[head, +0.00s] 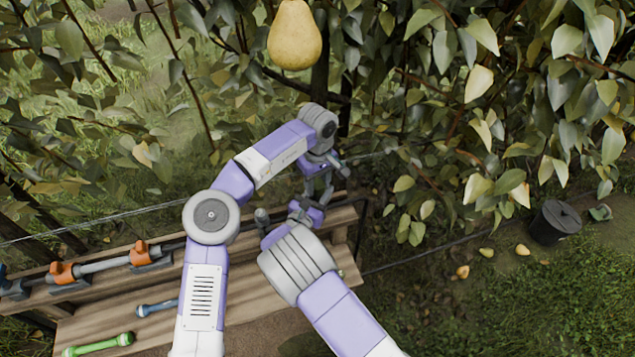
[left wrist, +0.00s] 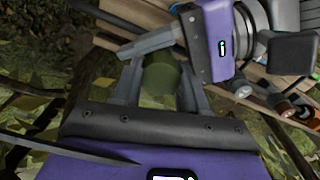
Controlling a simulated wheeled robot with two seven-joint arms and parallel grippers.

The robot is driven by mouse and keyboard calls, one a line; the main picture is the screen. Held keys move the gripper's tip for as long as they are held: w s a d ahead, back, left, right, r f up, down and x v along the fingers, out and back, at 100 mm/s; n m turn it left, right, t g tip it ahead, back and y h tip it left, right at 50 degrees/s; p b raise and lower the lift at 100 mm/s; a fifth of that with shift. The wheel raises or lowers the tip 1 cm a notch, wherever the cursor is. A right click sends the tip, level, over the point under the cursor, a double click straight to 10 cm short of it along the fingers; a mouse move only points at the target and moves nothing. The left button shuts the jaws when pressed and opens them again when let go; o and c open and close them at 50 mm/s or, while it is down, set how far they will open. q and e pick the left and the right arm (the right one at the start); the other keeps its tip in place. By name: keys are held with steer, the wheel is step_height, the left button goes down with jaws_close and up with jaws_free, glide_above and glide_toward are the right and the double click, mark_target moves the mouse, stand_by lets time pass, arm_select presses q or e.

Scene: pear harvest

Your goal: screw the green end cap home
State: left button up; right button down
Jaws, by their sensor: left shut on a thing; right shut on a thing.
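The green end cap (left wrist: 162,74) is a dull green cylinder in the left wrist view, between the fingers of my left gripper (left wrist: 158,88). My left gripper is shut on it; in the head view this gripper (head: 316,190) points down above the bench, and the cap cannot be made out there. My right gripper (head: 304,213) is just below it, close to the left one. It also shows in the left wrist view (left wrist: 150,43), its grey fingers reaching across just beyond the cap. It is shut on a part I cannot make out. The joint between cap and part is hidden.
A wooden bench (head: 200,290) carries a grey pipe with an orange valve (head: 62,273), a green double-ended piece (head: 98,345) and a blue one (head: 157,307). A pear (head: 294,36) hangs above. A black bucket (head: 553,222) stands at right. Leafy branches crowd the upper right.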

arm_select(q)
steer(key=o, duration=1.3)
steer(key=shift+c, duration=0.2)
step_height(320, 180, up, 8)
steer(key=shift+f, duration=0.2)
arm_select(e)
steer(key=c, duration=0.6)
jaws_free()
steer(key=shift+o, duration=0.2)
steer(key=shift+s, duration=0.1)
